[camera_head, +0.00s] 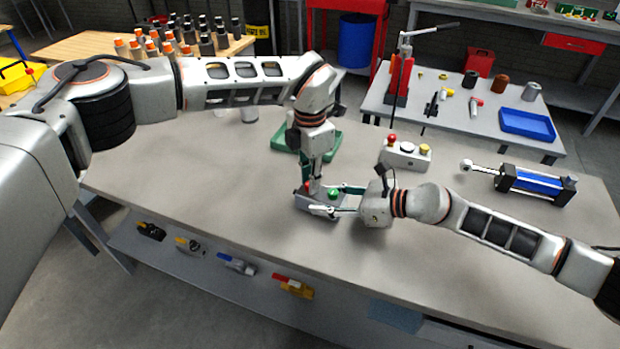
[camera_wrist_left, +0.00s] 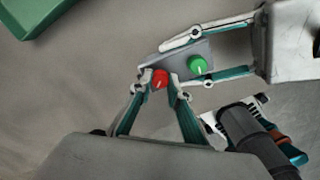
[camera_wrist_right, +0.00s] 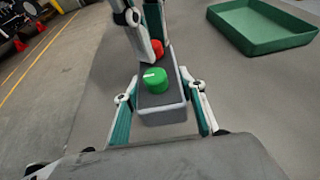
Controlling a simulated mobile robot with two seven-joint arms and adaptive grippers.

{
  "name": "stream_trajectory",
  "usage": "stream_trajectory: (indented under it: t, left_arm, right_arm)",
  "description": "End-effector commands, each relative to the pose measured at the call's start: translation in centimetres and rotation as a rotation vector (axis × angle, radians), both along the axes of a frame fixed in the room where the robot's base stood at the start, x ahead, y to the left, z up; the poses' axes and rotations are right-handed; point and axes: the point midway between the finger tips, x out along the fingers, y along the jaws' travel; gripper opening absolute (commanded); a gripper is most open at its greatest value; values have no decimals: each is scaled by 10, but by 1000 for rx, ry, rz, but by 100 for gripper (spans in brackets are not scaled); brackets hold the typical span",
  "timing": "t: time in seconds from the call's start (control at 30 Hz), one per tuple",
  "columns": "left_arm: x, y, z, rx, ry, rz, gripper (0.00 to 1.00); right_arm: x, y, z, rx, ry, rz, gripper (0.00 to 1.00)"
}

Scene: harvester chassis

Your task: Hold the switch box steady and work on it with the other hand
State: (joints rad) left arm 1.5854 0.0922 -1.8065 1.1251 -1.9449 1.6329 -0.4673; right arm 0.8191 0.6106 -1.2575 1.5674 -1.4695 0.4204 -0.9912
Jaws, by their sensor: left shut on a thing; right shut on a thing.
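The switch box (camera_wrist_right: 163,115) is a small grey box on the workbench, with a red knob (camera_wrist_left: 160,78) and a green knob (camera_wrist_left: 197,67) on top. My right gripper (camera_head: 335,201) is shut on the box from the right, one finger along each long side. In the right wrist view the green knob (camera_wrist_right: 155,80) is nearer and the red knob (camera_wrist_right: 157,48) is at the far end. My left gripper (camera_head: 311,187) points down from above and is shut on the red knob. Its fingers partly hide that end of the box.
A green tray (camera_head: 330,145) lies behind my left gripper. A control box (camera_head: 406,157) with several coloured buttons stands behind my right gripper. A blue-and-black cylinder (camera_head: 535,185) lies to the right. The bench front (camera_head: 200,205) is clear at left.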

Motion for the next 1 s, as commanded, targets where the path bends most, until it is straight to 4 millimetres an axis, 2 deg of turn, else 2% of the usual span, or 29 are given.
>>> stream_trajectory:
  t: [0.6, 1.0]
  left_arm:
    - [1, 0, 0, -1, -2, 562, 0]
    - [1, 0, 1, -1, -2, 780, 0]
  right_arm:
    - [-1, 0, -1, 0, 2, 1, 1]
    - [-1, 0, -1, 0, 2, 1, 1]
